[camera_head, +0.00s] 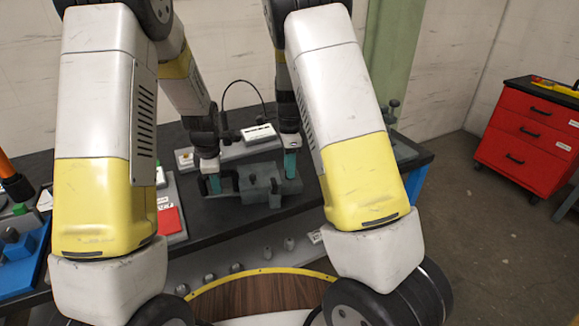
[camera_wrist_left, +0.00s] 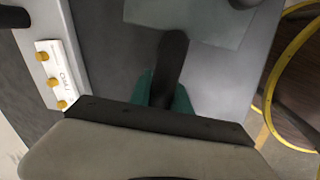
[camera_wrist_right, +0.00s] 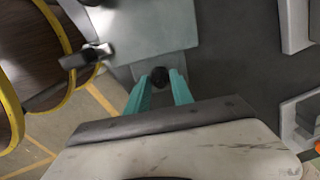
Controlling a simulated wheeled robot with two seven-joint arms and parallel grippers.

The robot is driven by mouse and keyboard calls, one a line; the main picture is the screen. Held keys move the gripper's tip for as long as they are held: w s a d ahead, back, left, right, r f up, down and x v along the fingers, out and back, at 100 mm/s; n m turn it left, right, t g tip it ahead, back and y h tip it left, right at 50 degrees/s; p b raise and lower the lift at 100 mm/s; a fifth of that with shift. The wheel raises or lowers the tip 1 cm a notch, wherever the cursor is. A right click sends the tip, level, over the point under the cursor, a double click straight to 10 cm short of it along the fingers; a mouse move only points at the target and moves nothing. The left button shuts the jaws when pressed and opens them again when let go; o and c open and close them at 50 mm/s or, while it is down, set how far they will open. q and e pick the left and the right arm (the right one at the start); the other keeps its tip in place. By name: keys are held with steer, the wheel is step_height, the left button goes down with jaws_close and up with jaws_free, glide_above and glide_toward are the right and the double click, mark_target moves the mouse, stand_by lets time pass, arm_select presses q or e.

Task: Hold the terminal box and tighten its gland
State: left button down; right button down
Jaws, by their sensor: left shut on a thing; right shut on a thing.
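The terminal box (camera_head: 258,174), a grey-green block, sits on the dark bench between my grippers. Its pale surface shows in the left wrist view (camera_wrist_left: 205,18) and the right wrist view (camera_wrist_right: 150,25). My left gripper (camera_head: 214,184) is shut on a dark bar-like handle (camera_wrist_left: 172,55) at the box's left side; its teal fingers lie on either side of it. The fingers hide much of that part.
A grey plate with a white labelled unit (camera_head: 258,133) and black cable stands behind the box. A red pad (camera_head: 170,221) and blue fixture (camera_head: 18,262) lie left. A yellow-rimmed wooden round (camera_head: 262,295) is in front. A red drawer cabinet (camera_head: 530,135) stands right.

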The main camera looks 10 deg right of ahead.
steer(key=shift+r+m, duration=0.1)
steer(key=shift+m, duration=0.4)
steer(key=c, duration=1.1)
jaws_free()
step_height(320, 180, up, 12)
